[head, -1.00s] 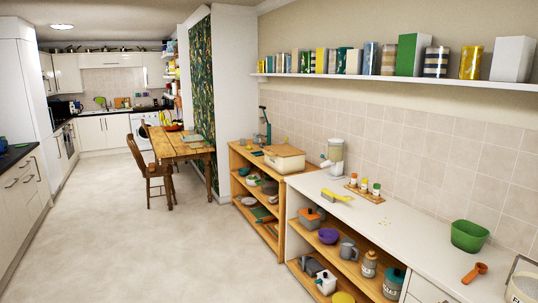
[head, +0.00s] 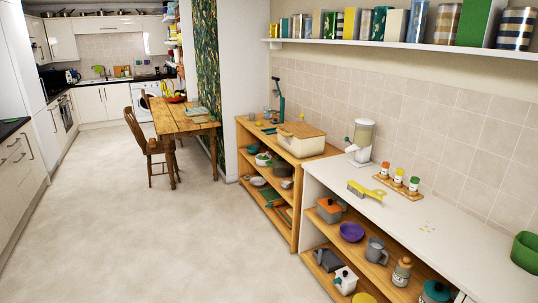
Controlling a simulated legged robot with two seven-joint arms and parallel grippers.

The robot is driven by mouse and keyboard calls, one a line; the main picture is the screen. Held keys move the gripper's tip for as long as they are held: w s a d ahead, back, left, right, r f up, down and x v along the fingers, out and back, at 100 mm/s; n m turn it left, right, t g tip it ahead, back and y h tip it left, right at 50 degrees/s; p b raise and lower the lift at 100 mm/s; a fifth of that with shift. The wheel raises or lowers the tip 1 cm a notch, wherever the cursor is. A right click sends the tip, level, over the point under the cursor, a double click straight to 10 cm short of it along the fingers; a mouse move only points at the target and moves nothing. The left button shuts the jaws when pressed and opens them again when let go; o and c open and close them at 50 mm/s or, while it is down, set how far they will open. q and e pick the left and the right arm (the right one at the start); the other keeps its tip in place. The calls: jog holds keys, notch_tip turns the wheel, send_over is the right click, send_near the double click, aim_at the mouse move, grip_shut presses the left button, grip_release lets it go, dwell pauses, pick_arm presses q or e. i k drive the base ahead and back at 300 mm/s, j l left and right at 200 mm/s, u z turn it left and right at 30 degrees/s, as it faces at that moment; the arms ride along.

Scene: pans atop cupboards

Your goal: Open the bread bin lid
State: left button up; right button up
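The bread bin (head: 291,144) is a cream box with a flat wooden lid (head: 303,130). It stands on top of the wooden shelf unit (head: 245,131), right of the middle in the head view. The lid lies flat on the bin and looks closed. Neither of my grippers is in view.
A blue-green upright device (head: 279,102) stands behind the bin, and a white dispenser (head: 362,140) is to its right. A white counter (head: 385,215) holds a yellow-handled brush (head: 366,190) and spice jars (head: 398,176). The pale floor (head: 190,235) in front is clear. A wooden table (head: 182,120) stands farther back.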

aim_at(301, 130)
jog(key=i+j, duration=0.15)
jog(key=i, duration=0.45)
jog(key=i+j+u, duration=0.1)
jog(key=i, duration=0.45)
jog(key=i+j, duration=0.1)
jog(key=i, duration=0.5)
jog(key=i+j+z, duration=0.2)
jog(key=i+z, duration=0.25)
jog(key=i+j+z, duration=0.9)
jog(key=i+j, duration=0.5)
jog(key=i, duration=0.15)
